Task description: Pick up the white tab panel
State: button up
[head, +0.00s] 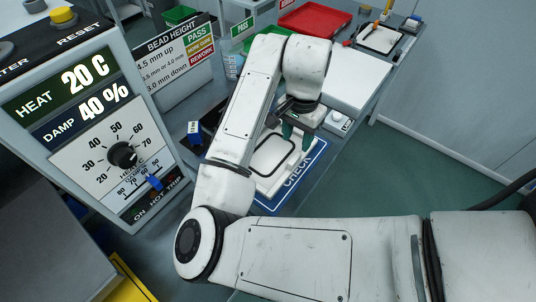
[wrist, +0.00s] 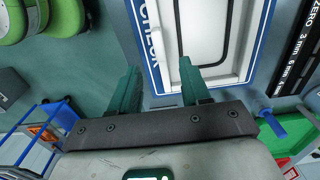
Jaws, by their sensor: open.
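The white tab panel (head: 262,181), with a dark rounded outline on its face, lies on the blue CHECK mat (head: 297,186). In the wrist view the panel (wrist: 209,75) fills the upper middle, beside the mat's lettering. My gripper (head: 296,133) is open and empty, its green fingers pointing down near the panel's right side. In the wrist view my gripper (wrist: 160,66) shows its right finger overlapping the panel's edge and its left finger outside the mat. I cannot tell the height of the fingertips above the panel. My arm hides part of the panel's left side.
A control box (head: 100,120) with a dial and displays stands at the left. A red tray (head: 315,20) and green bins are at the back. A white box (head: 345,78) stands behind the mat, with a small white knobbed block (head: 340,123) near it. Open floor lies right.

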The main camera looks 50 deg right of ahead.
aim_at(294, 158)
notch_tip(294, 158, down, 9)
jog(key=shift+s+f+p, duration=0.1)
jog(key=shift+p, duration=0.2)
jog(key=shift+c, duration=0.5)
grip_shut()
